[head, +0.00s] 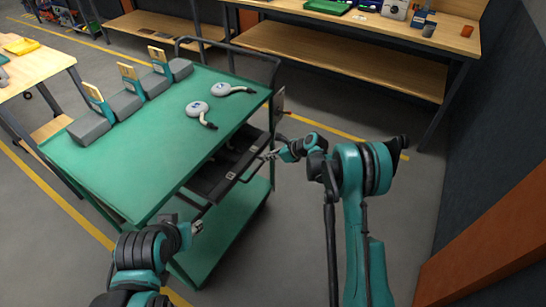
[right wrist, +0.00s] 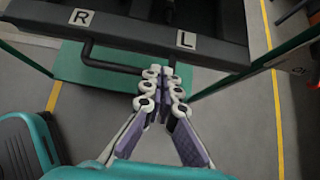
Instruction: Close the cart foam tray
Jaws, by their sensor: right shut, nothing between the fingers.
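The dark foam tray (head: 212,183) sticks out like a drawer from under the green top of the cart (head: 110,165). Its front panel (right wrist: 130,32) carries white R and L labels in the right wrist view, with a black bar handle (right wrist: 112,66) below. My right gripper (head: 268,155) is at the tray's right front corner in the head view. In the right wrist view its closed fingertips (right wrist: 163,78) overlap the handle's end near the L label; contact is unclear. My left gripper (head: 197,227) is low beside the cart's near side; its finger opening is too small to judge.
Two white handheld devices (head: 197,109) and several grey blocks with wooden pieces (head: 125,104) are on the cart top. A green lower shelf (head: 225,230) lies below. A workbench (head: 345,62) stands behind; the floor right of the cart is open.

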